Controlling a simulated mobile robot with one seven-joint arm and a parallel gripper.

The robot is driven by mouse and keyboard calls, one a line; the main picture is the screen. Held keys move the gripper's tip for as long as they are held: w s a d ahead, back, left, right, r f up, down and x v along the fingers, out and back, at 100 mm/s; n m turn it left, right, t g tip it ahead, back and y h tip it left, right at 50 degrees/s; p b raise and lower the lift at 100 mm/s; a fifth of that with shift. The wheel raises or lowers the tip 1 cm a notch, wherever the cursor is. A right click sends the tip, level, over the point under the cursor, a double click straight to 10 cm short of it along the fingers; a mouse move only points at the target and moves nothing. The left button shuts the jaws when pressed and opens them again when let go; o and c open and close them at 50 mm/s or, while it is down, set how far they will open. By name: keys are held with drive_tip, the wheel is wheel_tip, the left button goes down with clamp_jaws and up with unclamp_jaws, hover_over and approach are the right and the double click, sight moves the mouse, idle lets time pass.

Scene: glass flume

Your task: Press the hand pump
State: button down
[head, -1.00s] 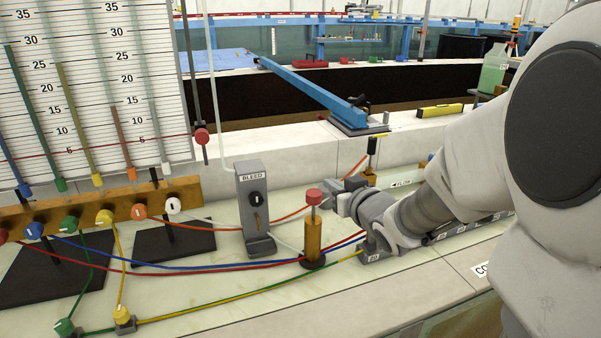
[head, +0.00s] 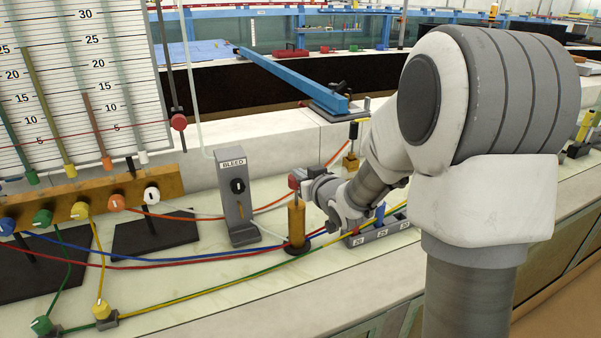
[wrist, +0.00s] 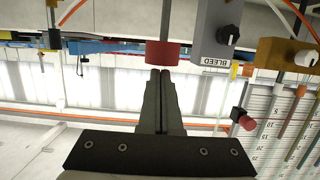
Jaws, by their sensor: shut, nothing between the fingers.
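The hand pump (head: 297,226) is an upright brass cylinder on a dark round foot, on the pale bench. Its red knob (head: 294,180) stands above the cylinder, partly hidden by my gripper (head: 303,178). In the upside-down wrist view the knob (wrist: 162,54) shows on its thin rod. My gripper's fingers (wrist: 160,73) are shut, with nothing between them. Their tips are right at the edge of the knob's top. I cannot tell whether they touch it.
The grey BLEED box (head: 235,198) stands just left of the pump. Coloured tubes run along the bench around the pump's foot. A grey numbered block (head: 378,232) lies to the right under my arm. The gauge board (head: 85,85) stands at the left.

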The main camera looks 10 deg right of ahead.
wheel_tip(320, 180, down, 5)
drive_tip(key=b, duration=0.5)
drive_tip(key=shift+f, duration=0.1)
idle(0.3)
drive_tip(key=s+d+r+p, duration=0.2)
drive_tip(key=s+r, duration=0.4)
drive_tip(key=s, duration=0.3)
drive_tip(key=shift+s+r+p, duration=0.3)
drive_tip(key=shift+p, duration=0.6)
idle(1.9)
